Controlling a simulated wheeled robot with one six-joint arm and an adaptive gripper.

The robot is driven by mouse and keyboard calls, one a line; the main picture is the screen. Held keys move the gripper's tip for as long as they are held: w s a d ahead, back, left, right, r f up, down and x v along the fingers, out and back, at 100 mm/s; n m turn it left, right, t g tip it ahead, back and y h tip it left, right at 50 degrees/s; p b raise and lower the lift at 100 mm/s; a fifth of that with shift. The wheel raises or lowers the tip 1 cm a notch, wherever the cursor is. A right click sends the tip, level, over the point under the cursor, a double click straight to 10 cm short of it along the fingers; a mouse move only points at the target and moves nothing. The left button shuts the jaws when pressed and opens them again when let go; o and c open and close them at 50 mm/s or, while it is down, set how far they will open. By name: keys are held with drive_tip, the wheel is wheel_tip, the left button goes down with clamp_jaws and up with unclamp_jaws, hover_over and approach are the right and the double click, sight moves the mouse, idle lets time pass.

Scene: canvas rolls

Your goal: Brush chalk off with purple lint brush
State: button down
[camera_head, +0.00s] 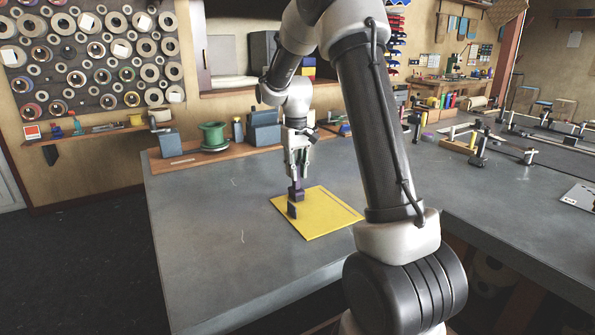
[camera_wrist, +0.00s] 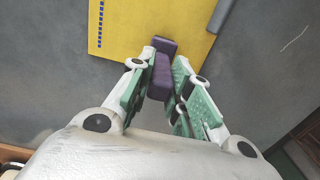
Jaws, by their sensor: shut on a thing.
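My gripper (camera_head: 297,176) points down over the worktable and is shut on the purple lint brush (camera_head: 297,189). In the wrist view the brush (camera_wrist: 162,76) sits between the green-padded fingers (camera_wrist: 160,62), its wider purple end over the yellow canvas (camera_wrist: 122,38). The canvas (camera_head: 325,213) lies flat on the grey table, with a row of small blue marks along one edge. I cannot tell whether the brush touches it. No chalk on the canvas can be made out.
Thin pale marks lie on the table (camera_head: 190,235). A green spool (camera_head: 213,136) and grey boxes line the back. The table's left part is clear.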

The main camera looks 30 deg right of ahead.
idle(0.3)
drive_tip(key=shift+r, duration=3.5)
